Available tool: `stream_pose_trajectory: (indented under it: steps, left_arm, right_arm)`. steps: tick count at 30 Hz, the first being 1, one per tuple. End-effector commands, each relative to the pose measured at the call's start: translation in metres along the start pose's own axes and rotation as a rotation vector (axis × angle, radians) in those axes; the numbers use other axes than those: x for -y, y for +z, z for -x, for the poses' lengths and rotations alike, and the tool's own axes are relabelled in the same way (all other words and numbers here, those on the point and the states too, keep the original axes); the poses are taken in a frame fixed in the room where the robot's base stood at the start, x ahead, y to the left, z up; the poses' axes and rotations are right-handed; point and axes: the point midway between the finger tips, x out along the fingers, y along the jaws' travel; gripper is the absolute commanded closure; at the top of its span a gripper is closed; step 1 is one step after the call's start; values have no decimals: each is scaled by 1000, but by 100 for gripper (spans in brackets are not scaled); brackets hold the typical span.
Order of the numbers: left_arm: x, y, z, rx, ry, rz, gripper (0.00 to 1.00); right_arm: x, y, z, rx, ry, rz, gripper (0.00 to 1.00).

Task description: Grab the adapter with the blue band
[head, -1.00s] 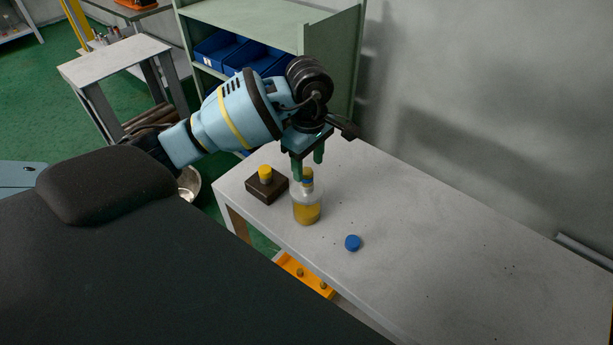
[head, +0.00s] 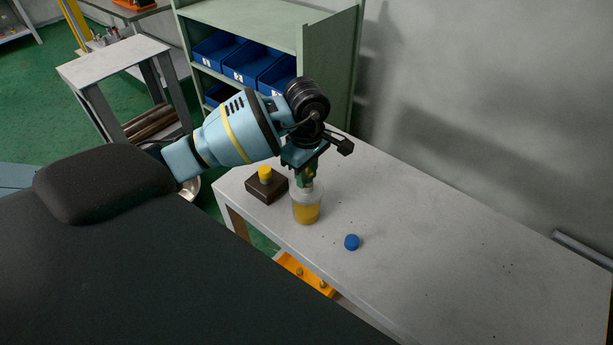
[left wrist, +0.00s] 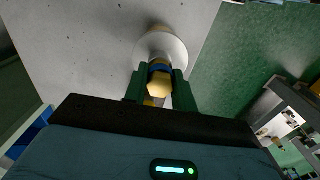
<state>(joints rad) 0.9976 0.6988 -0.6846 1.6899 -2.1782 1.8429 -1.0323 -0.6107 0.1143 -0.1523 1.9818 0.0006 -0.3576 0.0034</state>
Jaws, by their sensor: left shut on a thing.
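The adapter with the blue band (left wrist: 158,82) is brass-yellow and stands at the mouth of a clear bottle (head: 306,208) with yellow contents. My left gripper (left wrist: 160,88) points down over the bottle, its green fingers closed on the adapter from both sides. In the head view the left gripper (head: 306,180) hides most of the adapter. The white bottle shoulder (left wrist: 160,45) shows just beyond the adapter in the left wrist view. My right gripper is in neither view.
A dark block (head: 262,190) with a yellow-topped piece (head: 265,173) stands just left of the bottle on the grey bench (head: 440,250). A blue cap (head: 352,242) lies to the right. A green shelf with blue bins (head: 240,62) stands behind. The bench's right side is mostly clear.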

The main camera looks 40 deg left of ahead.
Motion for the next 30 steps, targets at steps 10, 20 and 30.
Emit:
stream_pose_trajectory:
  steps: [10,20,30]
  left_arm:
    - [-1,0,6,0,3,0,99]
    - [10,4,36,-1,-2,-3,99]
    - [74,30,42,-2,0,-6,99]
  right_arm:
    - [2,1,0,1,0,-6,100]
    - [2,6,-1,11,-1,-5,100]
    - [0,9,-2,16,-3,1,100]
